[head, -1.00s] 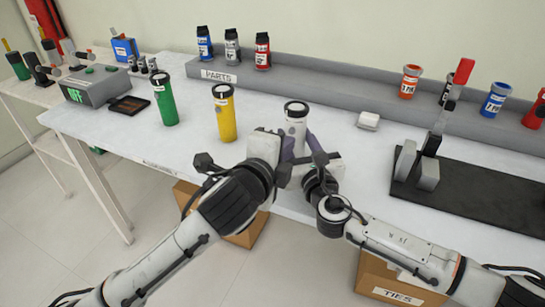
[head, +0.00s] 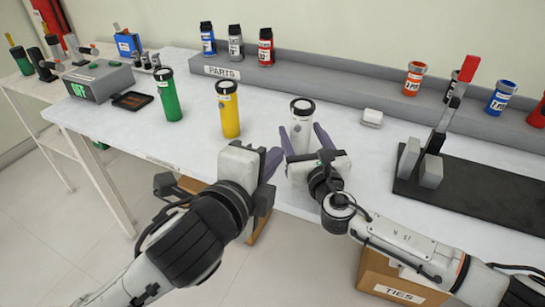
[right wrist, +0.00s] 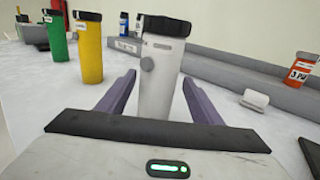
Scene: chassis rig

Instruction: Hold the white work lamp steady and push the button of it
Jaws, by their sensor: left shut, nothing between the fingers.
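The white work lamp (head: 301,117) stands upright on the white table, with a black cap and a lens on top. In the right wrist view the lamp (right wrist: 163,90) shows a round grey button (right wrist: 147,64) on its side. My right gripper (head: 303,135) is open, with one purple finger on each side of the lamp; gaps show between fingers and lamp in the right wrist view. My left gripper (head: 275,160) is shut and empty, to the left of the lamp and nearer to me, apart from it.
A yellow lamp (head: 229,112) and a green lamp (head: 169,98) stand to the left. A small white block (head: 372,117) lies to the right, before the grey parts shelf (head: 330,92). A black base with a red-handled clamp (head: 450,115) stands farther right.

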